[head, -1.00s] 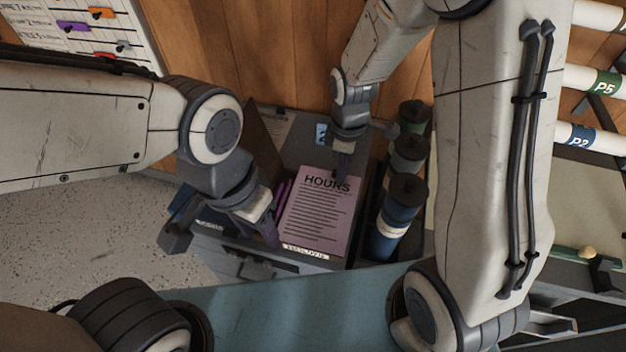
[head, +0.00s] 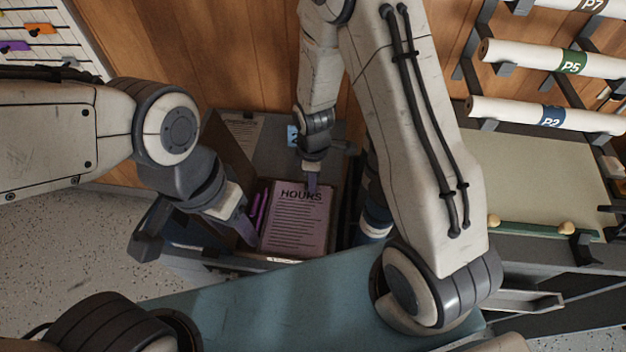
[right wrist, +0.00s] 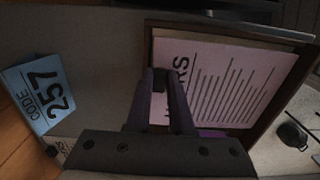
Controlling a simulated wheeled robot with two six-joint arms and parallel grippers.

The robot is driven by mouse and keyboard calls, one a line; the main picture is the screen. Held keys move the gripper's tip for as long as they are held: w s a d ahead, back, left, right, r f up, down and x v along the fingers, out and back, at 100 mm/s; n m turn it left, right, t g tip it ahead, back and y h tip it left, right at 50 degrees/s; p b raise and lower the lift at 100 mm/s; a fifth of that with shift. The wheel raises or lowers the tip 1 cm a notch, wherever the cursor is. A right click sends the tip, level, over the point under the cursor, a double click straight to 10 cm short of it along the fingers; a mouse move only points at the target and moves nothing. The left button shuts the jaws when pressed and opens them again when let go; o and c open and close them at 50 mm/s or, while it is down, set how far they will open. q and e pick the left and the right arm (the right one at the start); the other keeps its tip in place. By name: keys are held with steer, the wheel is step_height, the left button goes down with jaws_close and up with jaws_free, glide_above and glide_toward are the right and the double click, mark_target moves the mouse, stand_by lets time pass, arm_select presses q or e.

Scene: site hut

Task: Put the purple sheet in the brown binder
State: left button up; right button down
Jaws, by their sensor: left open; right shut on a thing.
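The purple sheet (head: 294,224), headed "HOURS", lies face up over the brown binder. My right gripper (head: 312,188) is shut on the sheet's top edge; the hold also shows in the right wrist view (right wrist: 165,85). The binder's brown cover (head: 229,146) stands raised on the left, and its brown rim (right wrist: 306,72) shows around the sheet in the right wrist view. Purple rings (head: 257,208) show along the sheet's left edge. I cannot tell whether the sheet fully rests in the binder. My left gripper (head: 195,240) is open at the cover, one finger on each side.
The binder sits on a grey cabinet top (head: 275,135) against a wooden wall. Dark-blue bottles (head: 376,215) stand close on the right, partly hidden by my right arm. Rolled plans (head: 545,114) hang further right.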

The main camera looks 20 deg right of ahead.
steer(key=shift+s+f+b, duration=0.15)
steer(key=shift+f+b, duration=0.3)
steer(key=shift+f, duration=0.2)
steer(key=c, duration=0.8)
jaws_free()
steer(key=shift+f, duration=0.1)
step_height(320, 180, up, 13)
steer(key=s+a+r+m, duration=0.3)
steer(key=s+r, duration=0.2)
steer(key=s, duration=0.4)
steer(key=s+a+r+m+y, duration=0.1)
steer(key=s+a+r+m, duration=0.2)
steer(key=s, duration=0.6)
step_height(320, 180, up, 2)
steer(key=shift+s+a+r+p, duration=0.1)
steer(key=shift+s+a+p, duration=0.25)
steer(key=shift+a, duration=0.4)
